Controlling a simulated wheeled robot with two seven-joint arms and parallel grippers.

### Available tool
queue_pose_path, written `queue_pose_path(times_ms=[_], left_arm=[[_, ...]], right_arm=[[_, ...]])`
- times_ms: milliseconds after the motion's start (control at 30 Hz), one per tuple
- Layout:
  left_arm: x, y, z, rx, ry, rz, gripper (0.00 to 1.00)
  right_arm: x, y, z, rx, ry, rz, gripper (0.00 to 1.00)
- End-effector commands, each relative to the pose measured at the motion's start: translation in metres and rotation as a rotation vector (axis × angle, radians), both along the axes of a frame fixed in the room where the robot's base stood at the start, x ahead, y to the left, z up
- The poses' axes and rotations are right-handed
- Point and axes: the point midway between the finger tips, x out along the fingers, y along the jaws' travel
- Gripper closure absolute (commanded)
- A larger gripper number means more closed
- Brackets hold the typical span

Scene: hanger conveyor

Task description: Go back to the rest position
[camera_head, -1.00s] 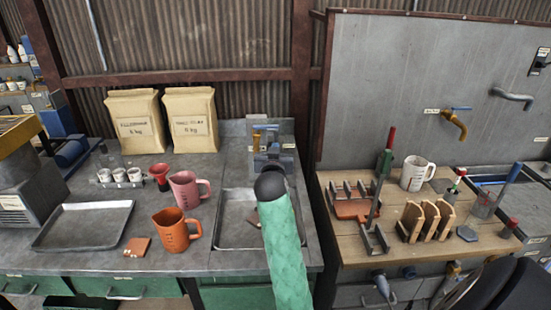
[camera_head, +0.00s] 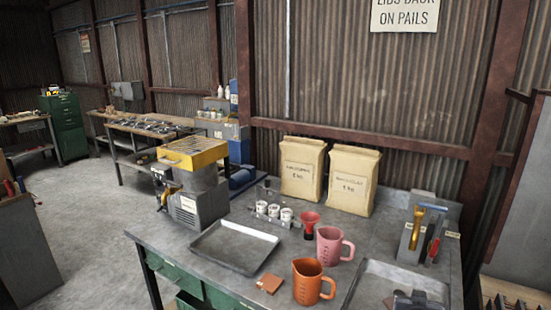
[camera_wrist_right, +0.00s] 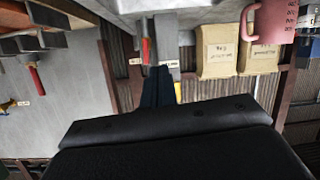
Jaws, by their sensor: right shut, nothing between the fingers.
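My right gripper (camera_wrist_right: 158,82) shows in the right wrist view as two dark fingers pressed together, empty. That view is upside down, with the bench along its top. The fingers stand apart from the two paper bags and the pink jug (camera_wrist_right: 270,20). In the head view a dark part sits at the bottom right over the sink; I cannot tell which part of my arm it is. My left gripper is not in view.
The bench holds a metal tray (camera_head: 212,247), an orange jug (camera_head: 308,283), a red funnel cup (camera_head: 309,222), small white cups and paper bags (camera_head: 352,180). A yellow-topped machine (camera_head: 193,152) stands left. Open concrete floor (camera_head: 85,235) lies beyond the bench's left side.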

Motion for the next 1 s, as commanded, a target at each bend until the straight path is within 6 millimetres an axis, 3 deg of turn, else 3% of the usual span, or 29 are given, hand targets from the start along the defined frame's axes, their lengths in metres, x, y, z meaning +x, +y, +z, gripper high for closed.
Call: queue_pose_path(times_ms=[33, 200, 500, 700, 1000], left_arm=[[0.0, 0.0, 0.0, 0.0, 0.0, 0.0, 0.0], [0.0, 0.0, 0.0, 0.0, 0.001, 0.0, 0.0], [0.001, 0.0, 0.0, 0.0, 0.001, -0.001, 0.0], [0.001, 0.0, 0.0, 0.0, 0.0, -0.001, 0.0], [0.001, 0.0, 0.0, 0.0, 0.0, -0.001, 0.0]], right_arm=[[-0.015, 0.01, -0.02, 0.011, 0.059, 0.028, 1.0], [-0.066, 0.047, -0.078, 0.055, 0.254, 0.129, 1.0], [-0.17, 0.107, -0.154, 0.129, 0.574, 0.307, 1.0], [-0.219, 0.131, -0.177, 0.161, 0.705, 0.387, 1.0], [-0.272, 0.154, -0.194, 0.195, 0.839, 0.471, 1.0]])
